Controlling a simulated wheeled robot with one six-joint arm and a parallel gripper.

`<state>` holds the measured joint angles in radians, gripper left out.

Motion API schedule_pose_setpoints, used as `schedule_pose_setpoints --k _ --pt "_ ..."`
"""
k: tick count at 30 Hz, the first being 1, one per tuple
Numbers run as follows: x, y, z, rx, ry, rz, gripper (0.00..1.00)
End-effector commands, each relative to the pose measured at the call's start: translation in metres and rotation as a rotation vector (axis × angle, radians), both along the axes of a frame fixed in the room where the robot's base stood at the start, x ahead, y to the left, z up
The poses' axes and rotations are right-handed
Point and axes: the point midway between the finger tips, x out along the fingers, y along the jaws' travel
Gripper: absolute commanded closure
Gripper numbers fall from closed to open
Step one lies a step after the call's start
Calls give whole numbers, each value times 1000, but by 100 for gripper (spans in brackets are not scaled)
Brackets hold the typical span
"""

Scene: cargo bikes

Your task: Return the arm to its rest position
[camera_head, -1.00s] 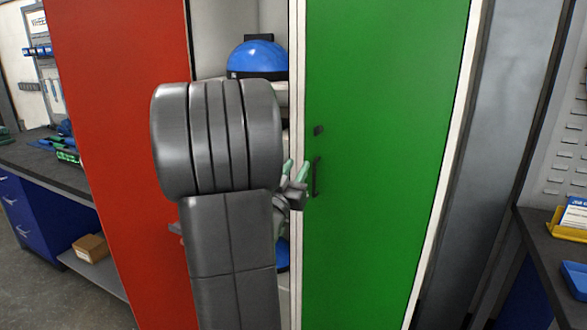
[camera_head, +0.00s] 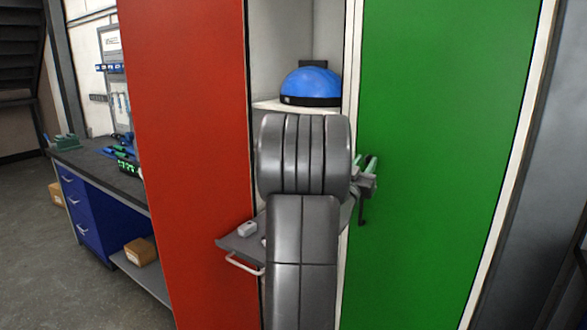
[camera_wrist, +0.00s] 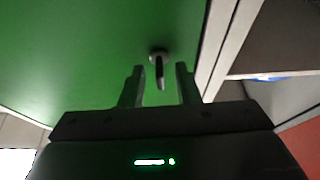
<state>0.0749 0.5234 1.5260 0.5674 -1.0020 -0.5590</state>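My gripper (camera_head: 366,166) is in front of the green door (camera_head: 440,120), near its left edge and just above the dark door handle (camera_head: 362,210). In the wrist view its two fingers (camera_wrist: 161,84) are apart with a clear gap between them. The handle (camera_wrist: 159,68) shows in line with that gap, close to the fingertips; I cannot tell whether they touch it. Nothing is held. My arm is bent up in front of the cabinet and hides part of its opening.
A red door (camera_head: 190,150) stands left of the cabinet opening. A blue helmet-like dome (camera_head: 311,84) sits on a shelf inside.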

Motion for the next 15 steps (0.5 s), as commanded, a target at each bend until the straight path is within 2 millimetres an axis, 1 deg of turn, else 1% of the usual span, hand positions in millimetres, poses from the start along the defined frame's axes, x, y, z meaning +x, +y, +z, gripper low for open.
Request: schedule_pose_setpoints --k 11,15 --pt "2 -1 0 4 -2 0 71" --pt "-3 2 -2 2 -1 0 71"
